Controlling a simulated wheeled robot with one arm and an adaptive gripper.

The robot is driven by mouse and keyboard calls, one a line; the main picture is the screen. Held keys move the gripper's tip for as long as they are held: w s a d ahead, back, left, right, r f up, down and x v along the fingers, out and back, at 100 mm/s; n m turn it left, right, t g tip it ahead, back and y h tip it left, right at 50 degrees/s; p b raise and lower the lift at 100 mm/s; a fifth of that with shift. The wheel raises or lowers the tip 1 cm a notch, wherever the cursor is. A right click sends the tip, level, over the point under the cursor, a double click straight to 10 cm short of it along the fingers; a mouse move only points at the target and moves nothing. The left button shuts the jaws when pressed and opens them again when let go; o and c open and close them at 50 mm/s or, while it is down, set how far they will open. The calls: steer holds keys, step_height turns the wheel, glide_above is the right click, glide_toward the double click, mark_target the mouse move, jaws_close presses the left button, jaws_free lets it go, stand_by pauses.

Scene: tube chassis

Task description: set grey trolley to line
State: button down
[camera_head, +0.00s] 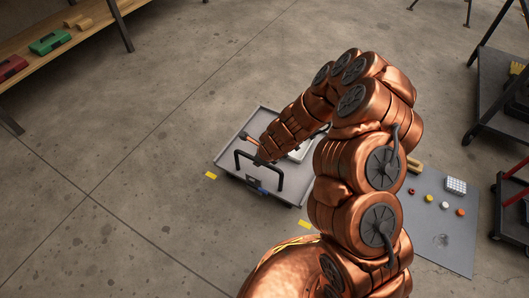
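The grey trolley (262,118) is a flat, low-rimmed deck on the floor in the middle of the head view. A black handle (281,180) stands at its near edge. A tool with an orange grip (246,136) and a pale box (300,153) are on the deck, partly covered by my arm. Yellow floor marks lie near its left corner (210,175) and near its front right corner (305,224). My gripper (260,161) is at the top bar of the handle. Its fingers are small and partly hidden, so I cannot tell whether they grip the bar.
A grey mat (440,240) with small parts lies to the right. Dark shelving (495,90) and a red-framed rack (510,205) stand at the right edge. A wooden bench (50,25) with cases is at the upper left. The floor left of the trolley is clear.

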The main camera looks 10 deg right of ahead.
steer(key=shift+s+a, duration=0.2)
steer(key=shift+s, duration=0.05)
steer(key=c, duration=1.1)
jaws_free()
steer(key=shift+r, duration=0.1)
steer(key=v, duration=1.1)
steer(key=shift+s+r, duration=0.15)
steer(key=shift+r, duration=0.15)
steer(key=shift+d, duration=0.1)
